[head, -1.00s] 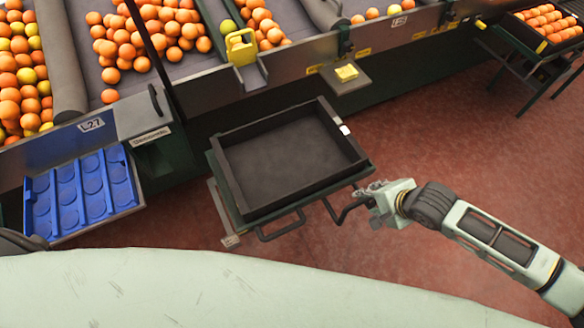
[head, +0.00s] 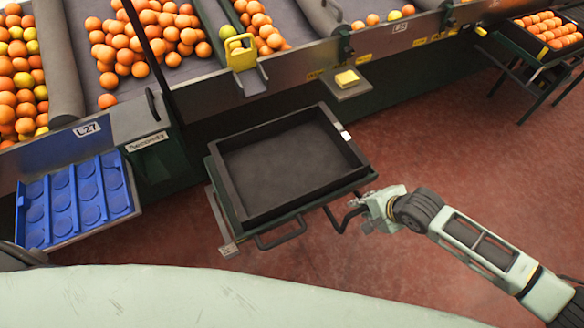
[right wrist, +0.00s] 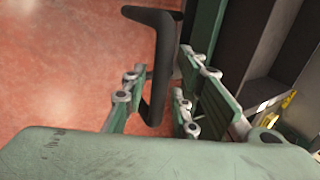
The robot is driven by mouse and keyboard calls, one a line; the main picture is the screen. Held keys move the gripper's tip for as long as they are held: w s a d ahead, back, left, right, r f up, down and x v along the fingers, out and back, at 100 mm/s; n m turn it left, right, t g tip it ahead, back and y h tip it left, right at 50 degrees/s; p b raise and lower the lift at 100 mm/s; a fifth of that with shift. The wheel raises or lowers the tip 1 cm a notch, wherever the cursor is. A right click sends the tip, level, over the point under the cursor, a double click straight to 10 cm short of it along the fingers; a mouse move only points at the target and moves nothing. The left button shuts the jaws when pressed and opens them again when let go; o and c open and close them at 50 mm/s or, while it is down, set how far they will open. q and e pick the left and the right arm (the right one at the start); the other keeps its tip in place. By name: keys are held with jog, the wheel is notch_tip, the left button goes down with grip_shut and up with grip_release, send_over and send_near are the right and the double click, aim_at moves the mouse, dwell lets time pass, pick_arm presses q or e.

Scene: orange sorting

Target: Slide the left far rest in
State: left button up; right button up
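A black, empty crate (head: 232,196) sits on a green-edged stand in front of the sorting line. Two dark bent handles stick out below its near side: one handle (head: 282,240) at the middle and another handle (head: 335,222) to its right. I cannot tell which part is the left far rest. My right gripper (head: 366,208) is at the right handle. In the right wrist view, the dark handle (right wrist: 160,75) passes between the fingers of my right gripper (right wrist: 155,105), with gaps on both sides. My left gripper is out of view.
A blue tray (head: 128,213) with round pockets juts out at left. Belts with oranges run along the back behind a metal rail. A small shelf (head: 341,93) with a yellow block is above the crate. Red floor (head: 440,150) is free at right.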

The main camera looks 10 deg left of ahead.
aim_at(349, 177)
grip_shut()
jog(key=shift+w, duration=0.1)
jog(key=shift+w+a+r, duration=0.1)
jog(key=shift+w+a, duration=0.7)
jog(key=shift+w, duration=0.25)
jog(key=shift+w+a, duration=0.8)
jog(key=shift+w, duration=0.2)
jog(key=shift+w+a+b, duration=0.35)
jog(key=shift+w+a, duration=0.45)
jog(key=shift+w, duration=0.25)
jog(key=shift+w+a+b, duration=0.35)
jog(key=shift+w+a, duration=0.45)
jog(key=shift+w, duration=0.25)
jog(key=shift+c, duration=1)
grip_release()
jog(key=shift+w+a, duration=0.1)
jog(key=shift+w, duration=0.05)
jog(key=o, duration=0.8)
jog(key=shift+o, duration=0.2)
